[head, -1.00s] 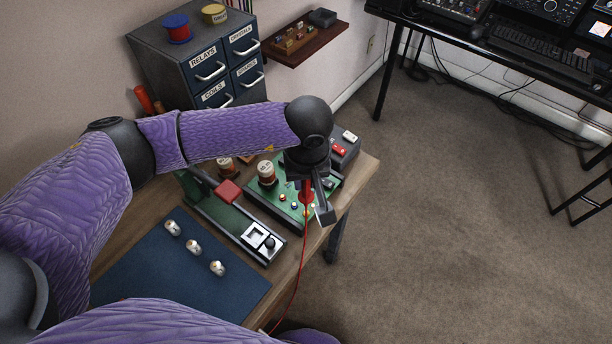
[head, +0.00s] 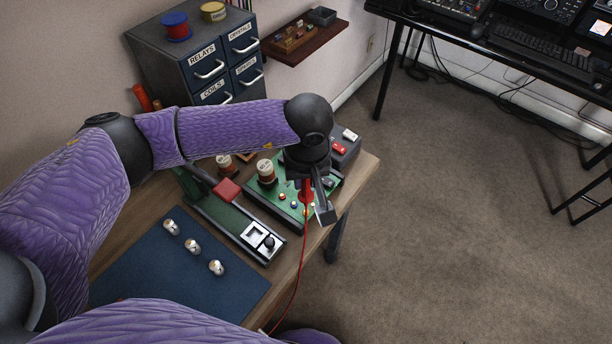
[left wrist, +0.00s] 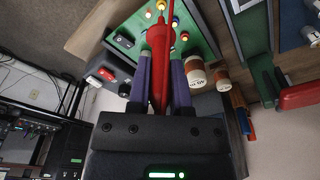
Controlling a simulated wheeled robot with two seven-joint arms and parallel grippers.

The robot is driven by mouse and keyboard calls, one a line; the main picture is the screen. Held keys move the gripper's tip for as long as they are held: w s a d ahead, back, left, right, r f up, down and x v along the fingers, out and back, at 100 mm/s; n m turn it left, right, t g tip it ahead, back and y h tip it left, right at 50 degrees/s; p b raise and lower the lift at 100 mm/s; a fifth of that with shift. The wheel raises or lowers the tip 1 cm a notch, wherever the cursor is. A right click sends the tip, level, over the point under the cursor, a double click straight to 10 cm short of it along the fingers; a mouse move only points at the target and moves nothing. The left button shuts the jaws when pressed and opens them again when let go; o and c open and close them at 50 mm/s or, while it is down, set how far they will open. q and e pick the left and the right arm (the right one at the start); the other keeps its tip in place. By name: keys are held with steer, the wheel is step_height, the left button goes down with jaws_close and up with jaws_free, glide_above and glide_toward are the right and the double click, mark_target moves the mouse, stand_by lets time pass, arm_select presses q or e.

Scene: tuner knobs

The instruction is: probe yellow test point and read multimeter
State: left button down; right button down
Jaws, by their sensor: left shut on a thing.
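My left gripper (head: 312,200) is shut on a red test probe (head: 306,192), with a red lead running down past the table edge. The left wrist view shows the probe (left wrist: 160,62) between the two fingers (left wrist: 160,85). It is over a green circuit board (head: 262,208) with several small coloured test points. A yellow test point (left wrist: 161,5) shows near the probe in the left wrist view; whether the tip touches it is hidden. A dark grey box (head: 345,150) with red and white switches stands behind the board; I see no readable multimeter display. My right gripper is not in view.
Brown-and-white coils (head: 266,172) stand on the board's left side. A green fixture with a red block (head: 227,190) and a blue mat (head: 150,275) with several knobs lie left. Drawers (head: 205,65) stand behind.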

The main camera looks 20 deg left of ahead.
arm_select(q)
steer(key=shift+f+b, duration=0.3)
stand_by(0.5)
steer(key=shift+b, duration=0.55)
stand_by(0.9)
steer(key=shift+r+p, duration=1.6)
steer(key=shift+r, duration=0.95)
steer(key=shift+r, duration=0.1)
